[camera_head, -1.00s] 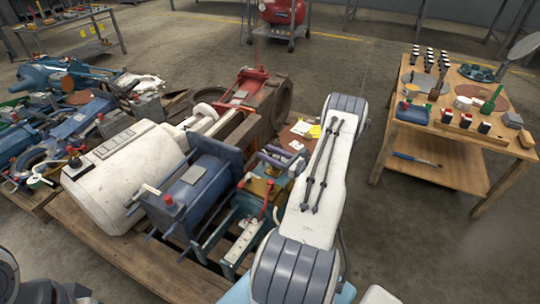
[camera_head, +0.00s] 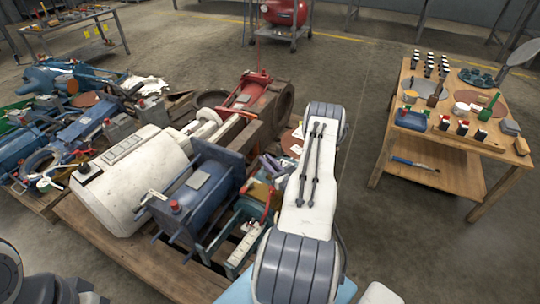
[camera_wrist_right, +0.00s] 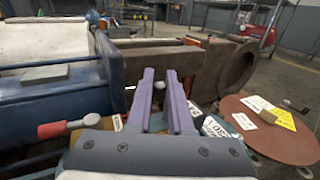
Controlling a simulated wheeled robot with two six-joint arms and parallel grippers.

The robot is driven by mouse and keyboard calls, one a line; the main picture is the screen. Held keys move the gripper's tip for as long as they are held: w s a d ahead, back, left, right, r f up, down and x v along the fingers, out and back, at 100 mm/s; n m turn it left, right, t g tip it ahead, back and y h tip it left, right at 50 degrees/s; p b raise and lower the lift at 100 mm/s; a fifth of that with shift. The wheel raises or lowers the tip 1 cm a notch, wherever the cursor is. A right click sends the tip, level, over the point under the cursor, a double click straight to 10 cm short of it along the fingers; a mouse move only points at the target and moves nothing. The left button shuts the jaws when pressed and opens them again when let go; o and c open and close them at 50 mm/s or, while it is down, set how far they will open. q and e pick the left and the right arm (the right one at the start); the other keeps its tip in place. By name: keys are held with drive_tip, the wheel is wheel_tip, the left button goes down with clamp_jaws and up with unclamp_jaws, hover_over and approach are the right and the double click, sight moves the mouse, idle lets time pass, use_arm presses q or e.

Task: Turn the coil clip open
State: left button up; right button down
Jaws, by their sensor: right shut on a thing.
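My right gripper (camera_head: 272,165) is low over the pallet of machines, beside the blue frame. In the right wrist view its two purple fingers (camera_wrist_right: 160,82) stand close together around a small silver piece (camera_wrist_right: 159,86), which I take to be part of the coil clip. The fingers and wrist hide most of it, so I cannot tell how far it is turned. A red-handled lever (camera_wrist_right: 68,125) lies left of the fingers, apart from them; its red handle (camera_head: 267,205) also shows in the head view. My left gripper is out of view.
A blue frame (camera_head: 212,160) and a white cylindrical machine (camera_head: 130,185) stand left of the gripper. A rusty brown housing (camera_wrist_right: 215,68) is beyond the fingers. A reddish disc with tags (camera_wrist_right: 285,140) lies to the right. A wooden table (camera_head: 440,140) stands apart; the floor between is clear.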

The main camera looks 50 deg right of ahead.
drive_tip(key=shift+w+a+m+h, duration=0.1)
drive_tip(key=shift+m+h, duration=0.3)
drive_tip(key=shift+h, duration=0.2)
drive_tip(key=c, duration=0.8)
unclamp_jaws()
drive_tip(key=p+v, duration=0.3)
drive_tip(key=v, duration=0.6)
drive_tip(key=shift+s+a+r, duration=0.1)
drive_tip(key=shift+s+r, duration=0.1)
drive_tip(key=shift+s, duration=0.05)
drive_tip(key=shift+s+a, duration=0.2)
drive_tip(key=shift+s, duration=0.3)
